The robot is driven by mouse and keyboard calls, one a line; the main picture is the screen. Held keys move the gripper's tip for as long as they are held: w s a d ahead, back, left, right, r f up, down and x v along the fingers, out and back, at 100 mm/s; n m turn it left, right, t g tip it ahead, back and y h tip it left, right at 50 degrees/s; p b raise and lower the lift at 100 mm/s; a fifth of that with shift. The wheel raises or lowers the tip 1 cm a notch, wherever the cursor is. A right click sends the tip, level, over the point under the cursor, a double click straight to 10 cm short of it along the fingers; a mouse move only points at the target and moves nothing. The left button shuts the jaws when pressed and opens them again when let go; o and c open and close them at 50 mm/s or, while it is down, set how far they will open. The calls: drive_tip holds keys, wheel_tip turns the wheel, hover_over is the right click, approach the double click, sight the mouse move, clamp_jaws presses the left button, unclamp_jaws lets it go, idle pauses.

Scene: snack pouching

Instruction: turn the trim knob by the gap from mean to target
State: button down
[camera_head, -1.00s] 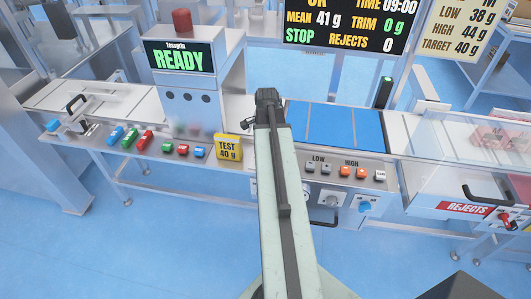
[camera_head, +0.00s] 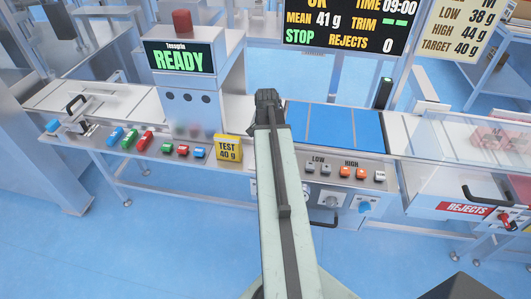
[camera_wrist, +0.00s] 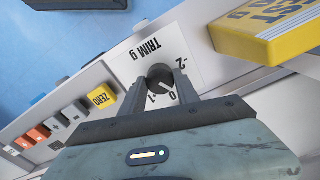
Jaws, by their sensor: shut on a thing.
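My gripper (camera_wrist: 160,80) is shut on the knob, one finger on each side. I cannot tell clearly where the knob points. In the head view my arm hides the knob and the gripper. The black display board (camera_head: 345,24) reads MEAN 41 g, green dashes for TRIM, STOP and REJECTS 0. The limits sign (camera_head: 462,30) reads LOW 38 g, HIGH 44 g, TARGET 40 g.
A yellow test block (camera_head: 228,148), marked 40 g, stands close to the knob. The blue conveyor belt (camera_head: 330,125) is empty. A reject bin (camera_head: 465,209) is at right.

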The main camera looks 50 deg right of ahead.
drive_tip(key=shift+s+d+n, duration=0.1)
drive_tip(key=shift+s+n, duration=0.05)
drive_tip(key=shift+n, duration=1.35)
drive_tip(key=c, duration=0.9)
unclamp_jaws()
wheel_tip(320, 180, up, 8)
drive_tip(key=p, duration=0.8)
drive_tip(key=shift+f, duration=0.1)
